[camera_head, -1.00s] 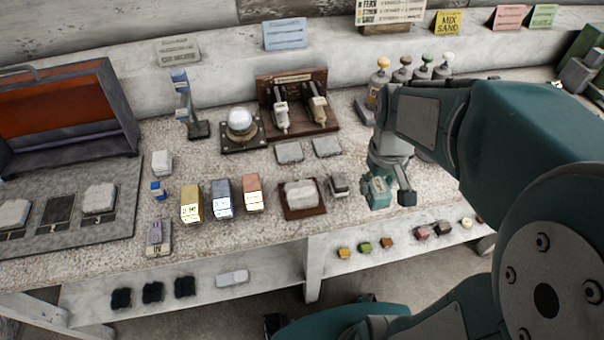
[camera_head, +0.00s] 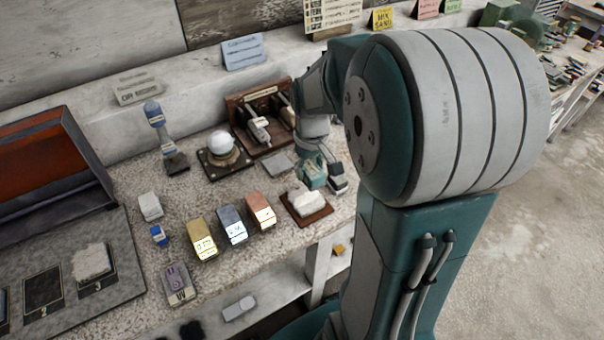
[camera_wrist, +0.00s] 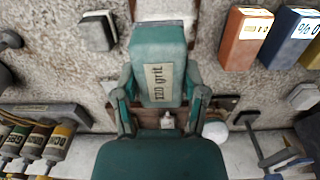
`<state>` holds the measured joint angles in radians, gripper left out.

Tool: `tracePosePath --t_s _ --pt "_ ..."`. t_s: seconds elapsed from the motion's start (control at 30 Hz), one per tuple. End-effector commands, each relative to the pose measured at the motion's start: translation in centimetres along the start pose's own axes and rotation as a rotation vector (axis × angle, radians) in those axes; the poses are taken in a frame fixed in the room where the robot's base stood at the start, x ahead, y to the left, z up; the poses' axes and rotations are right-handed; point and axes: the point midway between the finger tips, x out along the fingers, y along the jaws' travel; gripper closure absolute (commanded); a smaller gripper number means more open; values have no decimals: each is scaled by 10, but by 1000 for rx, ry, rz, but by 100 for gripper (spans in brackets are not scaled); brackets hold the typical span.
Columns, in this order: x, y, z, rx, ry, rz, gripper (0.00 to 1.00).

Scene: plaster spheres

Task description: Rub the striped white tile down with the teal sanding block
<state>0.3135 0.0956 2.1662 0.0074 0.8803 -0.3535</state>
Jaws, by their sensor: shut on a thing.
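The teal sanding block (camera_wrist: 158,62), labelled "120 grit", is between the fingers of my gripper (camera_wrist: 160,88) in the wrist view. My gripper (camera_head: 325,178) is shut on the block (camera_head: 312,176), which shows in the head view just behind the white tile (camera_head: 306,202). The tile lies on a brown wooden board near the bench's front edge. In the wrist view part of the tile (camera_wrist: 165,10) shows beyond the block's far end. Its stripes are too small to make out. I cannot tell how high the block is above the bench.
Orange (camera_head: 260,209), blue (camera_head: 232,224) and yellow (camera_head: 202,238) blocks stand left of the tile. A wooden rack (camera_head: 240,105) and a white sphere on a stand (camera_head: 221,143) are behind. A numbered tray (camera_head: 125,277) with a white slab lies at left.

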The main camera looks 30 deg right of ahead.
Motion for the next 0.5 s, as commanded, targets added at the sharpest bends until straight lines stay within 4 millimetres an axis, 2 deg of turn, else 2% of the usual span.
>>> tracePosePath --t_s 0.13,0.5 --pt "5 4 -1 3 -1 -3 98" --pt "37 -9 -1 1 -3 10 98"
